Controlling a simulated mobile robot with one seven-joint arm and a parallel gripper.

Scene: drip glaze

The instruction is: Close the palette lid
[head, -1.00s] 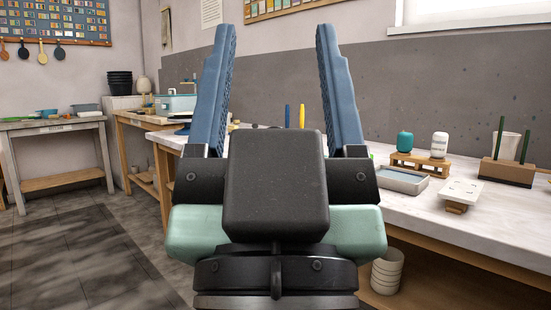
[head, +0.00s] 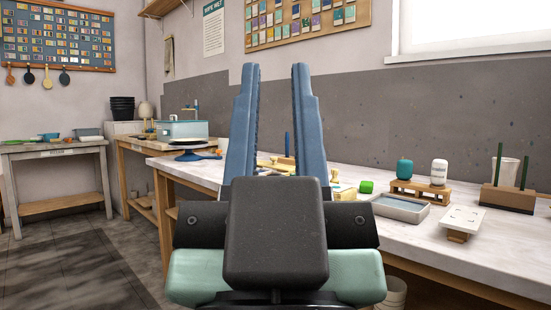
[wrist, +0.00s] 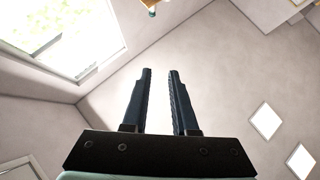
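My gripper (head: 276,70) points upward in front of the head camera, with its two blue fingers apart and nothing between them. The gap is fairly narrow. In the wrist view my gripper (wrist: 160,72) is also empty, with walls and a window behind it. I cannot make out a palette or its lid for certain. Small yellow and wooden things (head: 343,191) lie on the white worktable (head: 400,240), partly hidden behind my gripper.
A light-blue box (head: 183,129) stands on a farther table. Floor at left is clear.

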